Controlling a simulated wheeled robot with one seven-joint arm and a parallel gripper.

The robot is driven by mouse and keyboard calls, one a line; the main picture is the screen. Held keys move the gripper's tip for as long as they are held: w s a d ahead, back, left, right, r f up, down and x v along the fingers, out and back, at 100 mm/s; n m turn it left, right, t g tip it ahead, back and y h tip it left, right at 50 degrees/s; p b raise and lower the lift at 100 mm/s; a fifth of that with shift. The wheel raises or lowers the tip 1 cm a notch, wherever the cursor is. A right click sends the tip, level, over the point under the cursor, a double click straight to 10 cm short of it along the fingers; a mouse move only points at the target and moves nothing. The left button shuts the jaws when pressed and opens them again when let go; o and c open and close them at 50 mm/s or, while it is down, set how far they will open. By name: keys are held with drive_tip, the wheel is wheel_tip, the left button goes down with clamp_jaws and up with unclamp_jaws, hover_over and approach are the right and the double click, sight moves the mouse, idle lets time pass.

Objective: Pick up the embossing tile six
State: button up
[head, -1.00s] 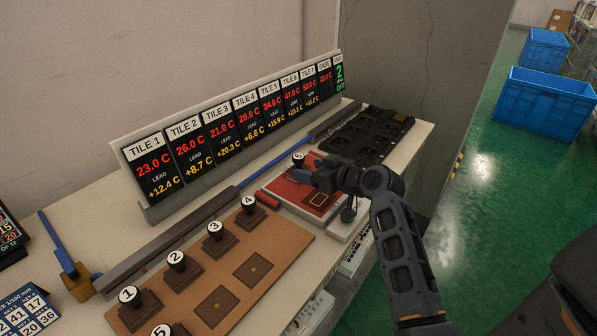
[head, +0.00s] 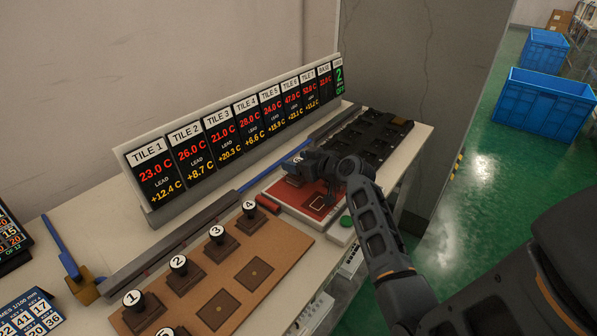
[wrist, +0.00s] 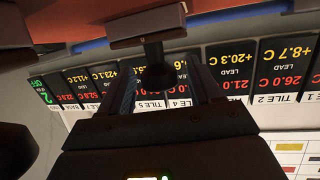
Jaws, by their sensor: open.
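Tile six (head: 294,181) is a dark stamp with a round knob on the red plate (head: 318,201), right of the brown board. My gripper (head: 305,166) is at its knob and hides most of it in the head view. In the wrist view a stamp appears upside down, its brown base (wrist: 147,23) above and its dark knob (wrist: 158,77) below. There my open gripper (wrist: 160,88) has one finger on each side of that knob. I cannot tell whether the fingers touch it. The knob's number is not readable now.
A brown board (head: 275,229) carries several numbered stamps. A display row (head: 245,125) stands close behind the gripper, with a long grey rail (head: 185,240) before it. A black tray (head: 370,140) lies beyond the red plate. A green button (head: 346,221) sits at the plate's near right corner.

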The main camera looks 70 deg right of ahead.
drive_tip(key=shift+c, duration=0.4)
drive_tip(key=c, duration=1)
clamp_jaws()
drive_tip(key=shift+r, duration=0.5)
drive_tip(key=r, duration=0.2)
drive_tip(key=d+r+b, duration=0.1)
drive_tip(key=shift+s+d+r, duration=0.1)
drive_tip(key=shift+r, duration=0.25)
drive_tip(key=s+d+r+b, duration=0.2)
drive_tip(key=d+r, duration=0.4)
drive_tip(key=d, duration=0.4)
drive_tip(key=shift+r, duration=0.15)
